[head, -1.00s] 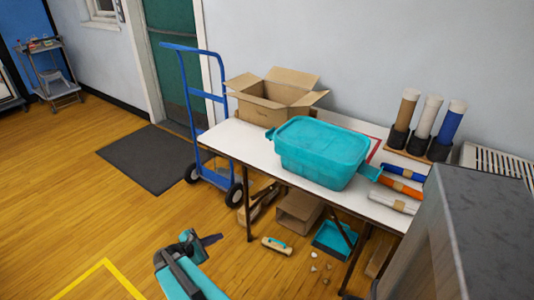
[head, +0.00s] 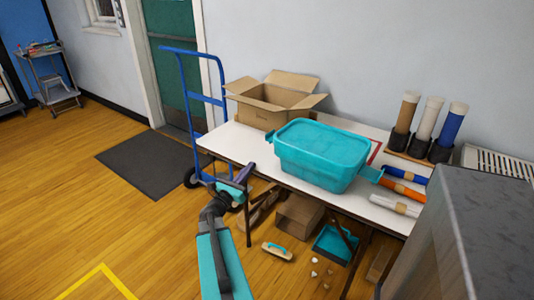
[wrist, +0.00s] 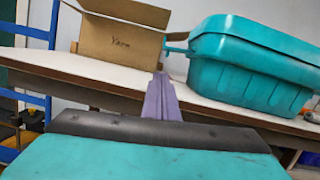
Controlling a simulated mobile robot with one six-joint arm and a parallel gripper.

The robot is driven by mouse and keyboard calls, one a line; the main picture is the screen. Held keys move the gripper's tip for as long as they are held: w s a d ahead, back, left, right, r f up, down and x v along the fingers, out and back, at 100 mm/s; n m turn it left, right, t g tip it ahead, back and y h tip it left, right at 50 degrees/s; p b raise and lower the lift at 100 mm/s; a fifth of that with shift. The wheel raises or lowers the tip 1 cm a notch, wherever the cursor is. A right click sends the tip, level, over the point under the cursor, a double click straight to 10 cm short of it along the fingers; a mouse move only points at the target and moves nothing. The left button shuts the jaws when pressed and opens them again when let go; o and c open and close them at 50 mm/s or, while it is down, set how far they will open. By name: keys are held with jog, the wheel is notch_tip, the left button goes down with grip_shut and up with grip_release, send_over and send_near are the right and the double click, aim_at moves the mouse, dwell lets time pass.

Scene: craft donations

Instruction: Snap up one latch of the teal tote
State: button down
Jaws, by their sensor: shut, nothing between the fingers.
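The teal tote (head: 320,160) sits upright on the white table (head: 228,143) with its lid on. A teal latch flap (head: 370,173) sticks out from its right end, and a smaller teal piece (head: 270,138) juts from its left end. In the wrist view the tote (wrist: 245,75) is at right, with a teal part (wrist: 177,42) jutting left from below its rim. My gripper (head: 246,170) is shut and empty at the table's front left edge, left of the tote and apart from it. Its purple-grey fingers (wrist: 160,80) point toward the table in the wrist view.
An open cardboard box (head: 262,115) stands behind the tote's left end. Rolls in blue, orange and white (head: 403,187) lie right of the tote. A blue hand truck (head: 193,101) stands left of the table. A grey cabinet (head: 450,240) blocks the right foreground.

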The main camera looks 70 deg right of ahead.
jog(key=shift+s+d+r, duration=0.15)
jog(key=shift+s+d, duration=0.25)
jog(key=shift+s, duration=0.35)
jog(key=shift+d, duration=0.1)
jog(key=shift+p+x, duration=0.6)
jog(key=shift+x, duration=4.3)
